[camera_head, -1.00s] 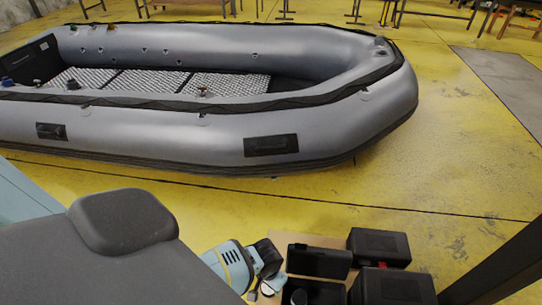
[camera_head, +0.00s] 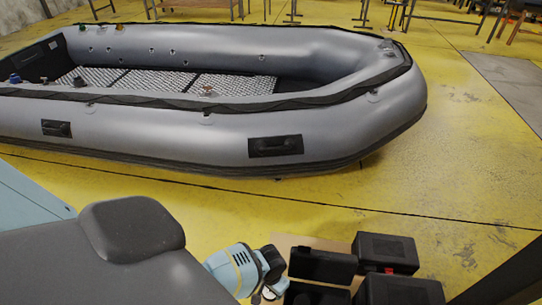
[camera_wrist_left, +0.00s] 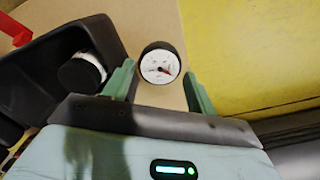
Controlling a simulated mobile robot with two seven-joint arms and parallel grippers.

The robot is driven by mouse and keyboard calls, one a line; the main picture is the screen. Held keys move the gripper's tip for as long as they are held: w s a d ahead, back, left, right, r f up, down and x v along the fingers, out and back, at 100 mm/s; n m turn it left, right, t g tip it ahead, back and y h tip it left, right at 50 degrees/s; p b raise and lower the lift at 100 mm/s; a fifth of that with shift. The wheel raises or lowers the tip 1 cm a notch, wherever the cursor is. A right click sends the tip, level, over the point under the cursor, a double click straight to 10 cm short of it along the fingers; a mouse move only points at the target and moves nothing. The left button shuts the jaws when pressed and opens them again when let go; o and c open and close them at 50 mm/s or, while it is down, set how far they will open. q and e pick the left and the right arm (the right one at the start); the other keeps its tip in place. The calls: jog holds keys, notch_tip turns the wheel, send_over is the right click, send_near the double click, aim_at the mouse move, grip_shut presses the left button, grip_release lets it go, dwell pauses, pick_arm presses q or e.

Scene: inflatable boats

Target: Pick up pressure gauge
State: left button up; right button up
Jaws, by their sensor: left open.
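My left gripper (camera_wrist_left: 158,73) is open, with one green finger on either side of the gauge. There are gaps between the gauge and the fingers, and nothing is held. In the head view, the gauge cannot be made out for certain among the small items at the bottom. My right gripper is not in view.
A black case (camera_wrist_left: 40,75) with a white-topped black part (camera_wrist_left: 85,70) is close left of the gripper. Black boxes (camera_head: 385,250) stand at the head view's bottom right. A grey inflatable boat (camera_head: 230,115) lies beyond on the yellow floor (camera_head: 450,205).

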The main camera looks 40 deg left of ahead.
pick_arm(q)
notch_tip(320, 180, down, 2)
jog(key=shift+f+b, duration=0.1)
jog(key=shift+b, duration=0.3)
jog(key=c, duration=0.7)
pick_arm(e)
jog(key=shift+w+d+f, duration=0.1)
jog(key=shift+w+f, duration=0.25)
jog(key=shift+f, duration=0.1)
pick_arm(q)
jog(key=shift+r+p, duration=2.3)
jog(key=shift+r, duration=2.65)
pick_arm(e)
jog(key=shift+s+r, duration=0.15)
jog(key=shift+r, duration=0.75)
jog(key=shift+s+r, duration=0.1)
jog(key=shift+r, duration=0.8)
